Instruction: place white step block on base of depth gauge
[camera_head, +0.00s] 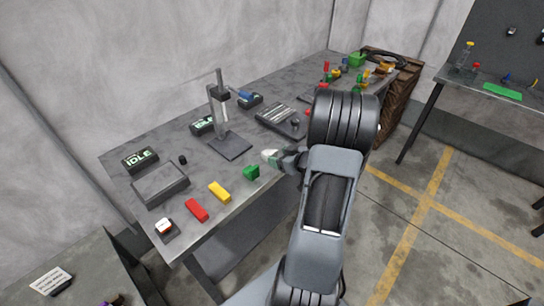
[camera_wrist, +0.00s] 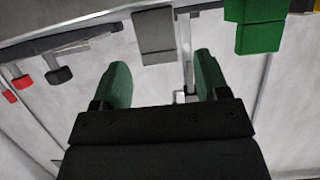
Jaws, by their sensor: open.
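The white step block (camera_head: 269,154) sits near the front edge of the grey workbench in the head view, right beside my gripper (camera_head: 282,158). In the wrist view a pale grey-white block (camera_wrist: 153,38) shows ahead of my gripper (camera_wrist: 165,75), between the lines of its two green fingers. My gripper is open, with nothing seen between the fingers. The depth gauge (camera_head: 217,105) stands upright behind the block, and its flat dark base (camera_head: 231,147) looks bare. My arm hides part of the bench to the right.
Green (camera_head: 251,172), yellow (camera_head: 219,191) and red (camera_head: 197,210) blocks lie along the front edge to the left. A grey box (camera_head: 160,184) and display units (camera_head: 140,160) stand behind them. A grey tray (camera_head: 281,118) lies right of the gauge.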

